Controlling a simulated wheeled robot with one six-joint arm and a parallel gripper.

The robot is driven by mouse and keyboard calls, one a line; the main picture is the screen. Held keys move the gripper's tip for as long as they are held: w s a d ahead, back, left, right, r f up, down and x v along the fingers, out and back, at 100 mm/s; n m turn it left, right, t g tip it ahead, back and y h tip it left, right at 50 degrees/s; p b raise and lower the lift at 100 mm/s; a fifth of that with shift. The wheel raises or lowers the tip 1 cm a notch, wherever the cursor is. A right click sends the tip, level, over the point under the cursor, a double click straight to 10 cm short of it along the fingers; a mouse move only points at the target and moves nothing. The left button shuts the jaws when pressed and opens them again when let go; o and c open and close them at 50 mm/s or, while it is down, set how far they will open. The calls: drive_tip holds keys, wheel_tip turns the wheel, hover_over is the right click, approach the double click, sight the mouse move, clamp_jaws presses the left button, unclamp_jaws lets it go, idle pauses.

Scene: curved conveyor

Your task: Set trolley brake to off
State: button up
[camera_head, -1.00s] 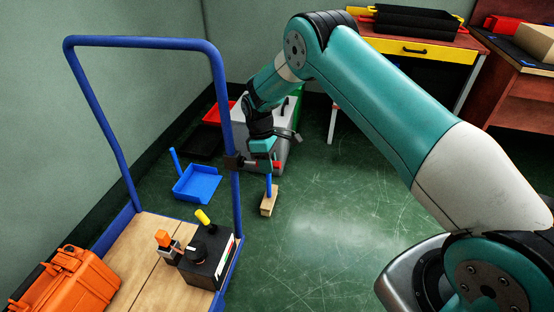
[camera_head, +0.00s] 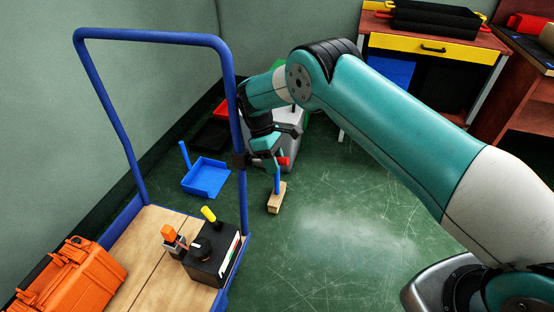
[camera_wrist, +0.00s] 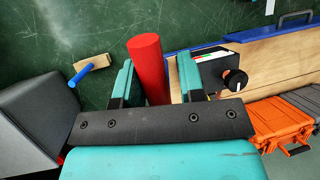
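The trolley has a blue tube handle (camera_head: 150,36) and a wooden deck (camera_head: 150,245) at the left of the head view. A dark clamp (camera_head: 240,160) sits on its right upright, with a red grip (camera_head: 283,161) to its right, which looks like the brake lever. In the wrist view the red grip (camera_wrist: 148,62) stands between the two teal fingers of my gripper (camera_wrist: 156,82). The fingers are apart, with narrow gaps visible beside the grip. In the head view my gripper (camera_head: 274,142) is beside the right upright, partly hiding the grip's surroundings. The brake's setting cannot be read.
A black box (camera_head: 212,262) with a knob and yellow lever, and an orange case (camera_head: 70,275), are on the deck. A blue dustpan (camera_head: 206,177) and a brush (camera_head: 277,197) lie on the floor. A grey box (camera_wrist: 35,120) is close beside my gripper. Open floor lies right.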

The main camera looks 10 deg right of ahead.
drive_tip(key=shift+o, duration=1.2)
drive_tip(key=shift+a, duration=0.15)
drive_tip(key=shift+w+r, duration=0.1)
drive_tip(key=shift+d+r, duration=0.2)
wheel_tip(320, 180, up, 20)
drive_tip(key=p, duration=0.6)
drive_tip(key=shift+f+p, duration=0.25)
drive_tip(key=shift+p, duration=0.1)
drive_tip(key=shift+a, duration=0.1)
